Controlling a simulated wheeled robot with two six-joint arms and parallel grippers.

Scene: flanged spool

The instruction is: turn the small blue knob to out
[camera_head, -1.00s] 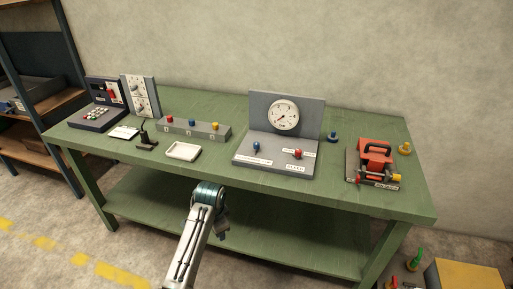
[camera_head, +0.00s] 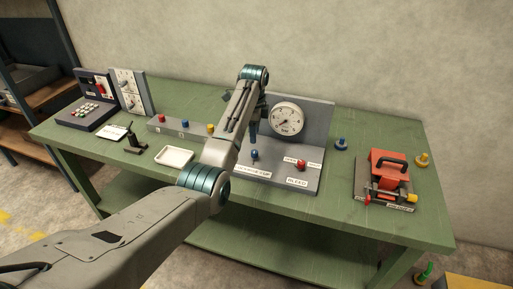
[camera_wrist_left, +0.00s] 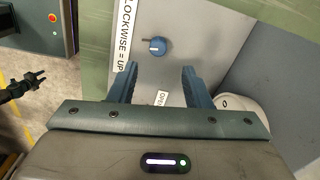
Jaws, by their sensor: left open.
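The small blue knob (camera_head: 254,155) stands on the grey base of the gauge panel (camera_head: 318,122), below and left of the round white dial (camera_head: 287,119). In the left wrist view the knob (camera_wrist_left: 157,46) is round with a pale mark on top, beside a label reading "CLOCKWISE = UP" (camera_wrist_left: 126,35). My left gripper (camera_head: 253,136) is above the knob in the head view. In the wrist view its two blue fingers (camera_wrist_left: 160,69) are apart with nothing between them, and the knob shows just beyond the tips.
A red knob (camera_head: 301,165) with labels sits right of the blue one on the same base. A white tray (camera_head: 174,155) and a dark stand (camera_head: 134,145) lie to the left. A loose blue piece (camera_head: 341,144) and a red-handled device (camera_head: 388,170) are to the right.

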